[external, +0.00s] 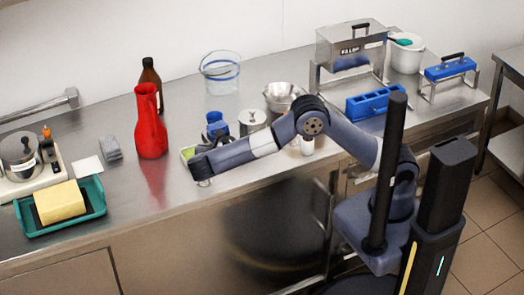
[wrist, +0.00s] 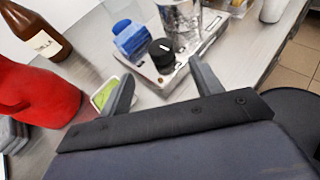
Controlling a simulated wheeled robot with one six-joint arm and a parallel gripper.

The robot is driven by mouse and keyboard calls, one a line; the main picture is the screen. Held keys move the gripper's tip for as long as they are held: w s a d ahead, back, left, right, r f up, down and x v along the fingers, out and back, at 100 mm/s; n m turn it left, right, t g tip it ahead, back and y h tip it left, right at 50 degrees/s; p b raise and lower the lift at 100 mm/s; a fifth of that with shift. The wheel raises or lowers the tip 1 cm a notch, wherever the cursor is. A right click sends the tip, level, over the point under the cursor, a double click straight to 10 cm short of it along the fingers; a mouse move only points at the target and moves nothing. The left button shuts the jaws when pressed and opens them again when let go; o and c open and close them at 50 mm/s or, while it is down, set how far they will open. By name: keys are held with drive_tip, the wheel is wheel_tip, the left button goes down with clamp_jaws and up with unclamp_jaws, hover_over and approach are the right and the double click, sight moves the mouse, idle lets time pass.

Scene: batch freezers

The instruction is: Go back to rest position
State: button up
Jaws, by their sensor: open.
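My gripper (external: 203,182) is at the end of my outstretched arm, over the front part of the steel counter (external: 265,194). In the wrist view my gripper (wrist: 160,88) shows two grey fingers spread wide apart, with nothing between them. A small white container with green contents (external: 188,152) is just behind the gripper; in the wrist view it lies by the left finger (wrist: 104,94). A device with a black knob (wrist: 161,53) and a blue part (wrist: 130,38) lies beyond the fingers.
A red jug (external: 151,122) and a brown bottle (external: 152,84) stand left of the gripper. A teal tray (external: 98,200) holds a yellow block (external: 62,202). A metal bowl (external: 283,97), clear bucket (external: 221,75) and blue rack (external: 374,102) stand further back. The counter front is clear.

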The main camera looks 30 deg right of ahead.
sight(228, 141)
drive_tip(key=p+x, duration=0.1)
drive_tip(key=x, duration=1)
drive_tip(key=shift+p, duration=0.35)
drive_tip(key=shift+a+n+y, duration=0.1)
drive_tip(key=shift+n+y, duration=0.2)
